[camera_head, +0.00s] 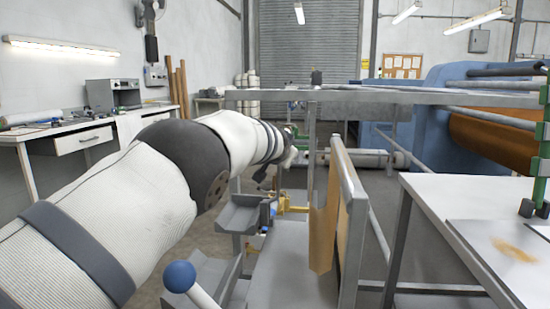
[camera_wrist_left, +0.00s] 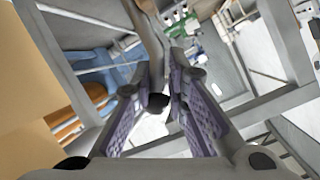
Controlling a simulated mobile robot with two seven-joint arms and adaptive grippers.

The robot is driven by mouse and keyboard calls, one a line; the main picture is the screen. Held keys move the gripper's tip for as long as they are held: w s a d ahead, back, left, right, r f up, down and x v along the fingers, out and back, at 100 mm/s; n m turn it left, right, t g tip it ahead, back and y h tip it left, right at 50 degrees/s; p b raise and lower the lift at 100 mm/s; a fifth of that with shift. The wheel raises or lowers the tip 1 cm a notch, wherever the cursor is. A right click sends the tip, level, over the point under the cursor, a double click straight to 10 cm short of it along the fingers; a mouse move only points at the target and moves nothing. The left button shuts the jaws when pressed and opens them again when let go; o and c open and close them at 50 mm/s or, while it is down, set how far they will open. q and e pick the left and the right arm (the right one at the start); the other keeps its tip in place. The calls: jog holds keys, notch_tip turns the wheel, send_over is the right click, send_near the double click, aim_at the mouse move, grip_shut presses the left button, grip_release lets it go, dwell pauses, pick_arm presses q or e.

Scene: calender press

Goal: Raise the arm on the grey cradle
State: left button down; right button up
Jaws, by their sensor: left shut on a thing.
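My left arm reaches from the left into the middle of the head view, and its gripper (camera_head: 283,160) is small and partly hidden there at the far end. In the left wrist view the two purple-padded fingers (camera_wrist_left: 160,105) stand on either side of a slim grey-brown bar (camera_wrist_left: 154,48) with a dark end. The gripper is shut on this bar, which looks like the arm of the task. Grey trough-like parts, perhaps the grey cradle (camera_head: 240,216), are on the frame below the gripper in the head view. How the bar joins them is hidden. My right gripper is out of view.
A grey frame rail (camera_head: 400,97) crosses behind the gripper. A brown-faced upright panel (camera_head: 324,215) stands to its right. A lever with a blue ball (camera_head: 180,277) is in the foreground. A white table (camera_head: 470,205) is at right, and a blue machine (camera_head: 430,110) behind.

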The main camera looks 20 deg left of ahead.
pick_arm(q)
jog(key=shift+w+d+f, duration=0.15)
jog(key=shift+d+f, duration=0.3)
jog(key=shift+d, duration=0.2)
jog(key=c, duration=1.5)
grip_release()
jog(key=shift+v, duration=6)
